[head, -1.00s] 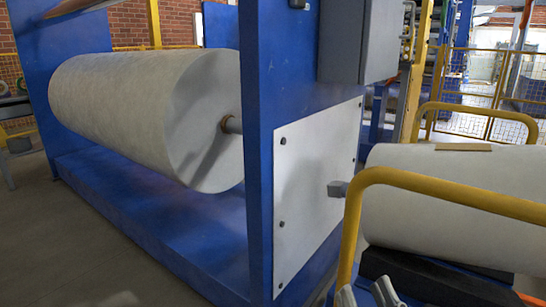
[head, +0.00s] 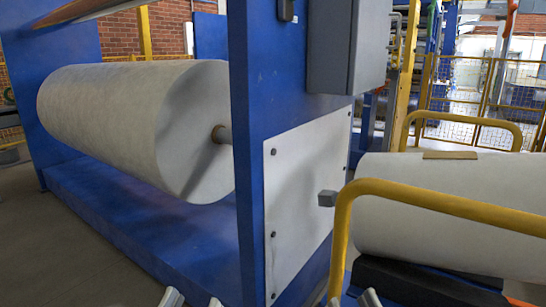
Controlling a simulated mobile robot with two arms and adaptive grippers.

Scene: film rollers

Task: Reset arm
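My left gripper (head: 193,300) shows only as two pale grey fingertips at the bottom edge of the head view, left of centre. The tips are apart and nothing shows between them. My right gripper (head: 353,300) shows as two similar tips at the bottom edge, right of centre, in front of the yellow rail. These tips are also apart, with nothing seen held. The rest of both grippers and the arms are cut off below the frame.
A large white film roll (head: 120,125) hangs on a shaft in a blue machine frame (head: 255,130). Another white roll (head: 450,215) lies at right behind a yellow rail (head: 440,200). A grey control box (head: 345,50) juts from the frame. Grey floor (head: 50,250) is open at left.

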